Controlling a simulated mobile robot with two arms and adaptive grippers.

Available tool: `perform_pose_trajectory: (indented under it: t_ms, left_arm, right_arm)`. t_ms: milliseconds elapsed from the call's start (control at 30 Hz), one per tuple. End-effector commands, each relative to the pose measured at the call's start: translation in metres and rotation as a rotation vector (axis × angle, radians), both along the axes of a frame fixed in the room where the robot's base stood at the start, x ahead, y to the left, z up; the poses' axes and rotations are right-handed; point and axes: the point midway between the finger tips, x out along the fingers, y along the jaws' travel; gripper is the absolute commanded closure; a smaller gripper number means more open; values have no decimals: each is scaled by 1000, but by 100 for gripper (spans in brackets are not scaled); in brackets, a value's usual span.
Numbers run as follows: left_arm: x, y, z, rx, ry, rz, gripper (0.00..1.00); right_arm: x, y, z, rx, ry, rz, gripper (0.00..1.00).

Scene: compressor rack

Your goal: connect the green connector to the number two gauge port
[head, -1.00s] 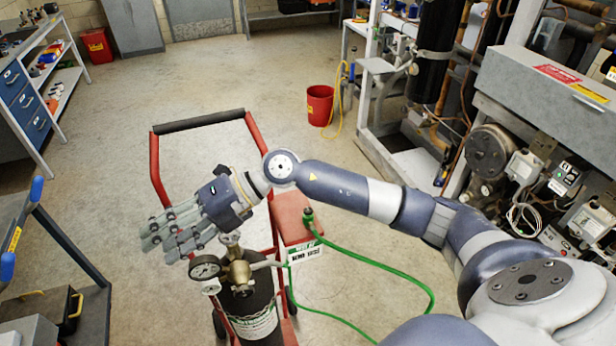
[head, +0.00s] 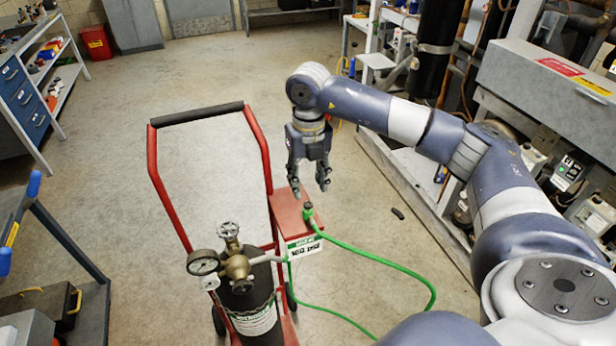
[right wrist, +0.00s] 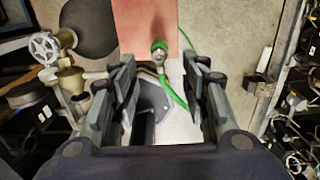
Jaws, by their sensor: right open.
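The green connector (head: 308,211) stands upright on the red box (head: 288,212) of the cart, with a green hose running from it. My right gripper (head: 310,188) is open and empty, pointing down just above the connector. In the right wrist view the connector (right wrist: 160,47) shows beyond and between the open fingers (right wrist: 158,85), apart from them. The number two gauge port cannot be made out in these frames. My left gripper is not in view.
A dark nitrogen cylinder (head: 250,305) with a brass regulator and gauge (head: 203,262) stands in the red cart (head: 160,180). The green hose (head: 400,268) loops to the right. The compressor rack (head: 545,85) is at the right, partly behind my arm. Open floor lies behind the cart.

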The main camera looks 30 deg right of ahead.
Motion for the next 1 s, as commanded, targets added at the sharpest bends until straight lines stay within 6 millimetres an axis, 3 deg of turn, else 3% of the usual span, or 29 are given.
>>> perform_pose_trajectory:
  t_ms: [33,500,933,1000]
  left_arm:
    - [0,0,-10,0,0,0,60]
    - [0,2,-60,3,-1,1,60]
    - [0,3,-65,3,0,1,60]
    - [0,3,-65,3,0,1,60]
  right_arm:
    - [0,0,-13,0,2,0,58]
    - [1,1,-85,1,1,1,58]
    - [1,1,-94,2,0,2,58]
    - [1,1,-94,2,0,2,72]
